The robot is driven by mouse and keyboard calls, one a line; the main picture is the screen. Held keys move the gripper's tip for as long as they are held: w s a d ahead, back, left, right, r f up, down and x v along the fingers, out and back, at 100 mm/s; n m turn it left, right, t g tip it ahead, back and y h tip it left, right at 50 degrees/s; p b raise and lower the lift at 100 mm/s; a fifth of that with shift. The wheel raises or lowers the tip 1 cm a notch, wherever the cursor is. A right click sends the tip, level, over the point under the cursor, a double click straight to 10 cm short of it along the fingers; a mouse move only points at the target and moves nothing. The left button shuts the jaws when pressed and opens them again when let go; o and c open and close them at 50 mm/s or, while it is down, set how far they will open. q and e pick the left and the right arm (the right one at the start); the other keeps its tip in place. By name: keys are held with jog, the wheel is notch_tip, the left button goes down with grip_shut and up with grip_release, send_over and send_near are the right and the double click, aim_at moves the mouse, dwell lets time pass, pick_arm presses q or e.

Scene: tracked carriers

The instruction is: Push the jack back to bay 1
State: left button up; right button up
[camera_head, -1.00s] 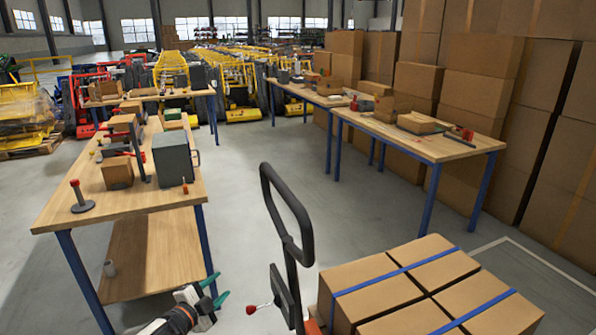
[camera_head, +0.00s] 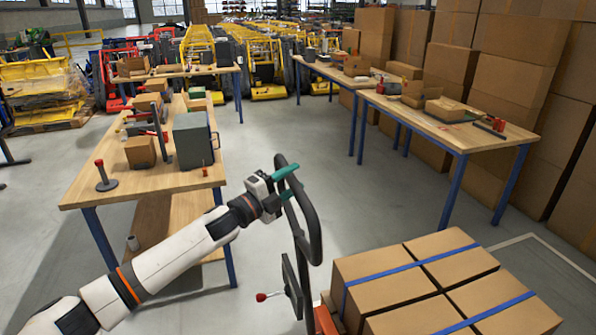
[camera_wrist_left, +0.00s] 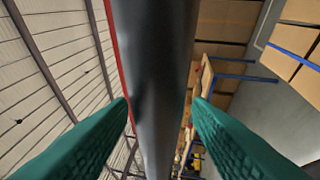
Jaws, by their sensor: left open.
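The jack shows in the head view by its black looped handle (camera_head: 312,225), its red-knobbed lever (camera_head: 262,297) and a bit of orange body (camera_head: 326,320). Cartons (camera_head: 425,275) strapped with blue bands sit on it at the lower right. My left gripper (camera_head: 285,183) is at the upper left side of the handle loop. In the left wrist view, the dark handle bar (camera_wrist_left: 155,90) runs between the two open green fingers (camera_wrist_left: 160,110), with a gap at least on the right side. My right gripper is not in view.
A wooden workbench (camera_head: 140,190) with tools and boxes stands on the left. Another bench (camera_head: 460,135) stands on the right before stacked cartons (camera_head: 500,68). Grey floor (camera_head: 340,180) is clear between them. A pale floor line (camera_head: 540,245) runs beside the load.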

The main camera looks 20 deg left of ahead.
pick_arm(q)
jog(key=shift+x, duration=1.15)
grip_shut()
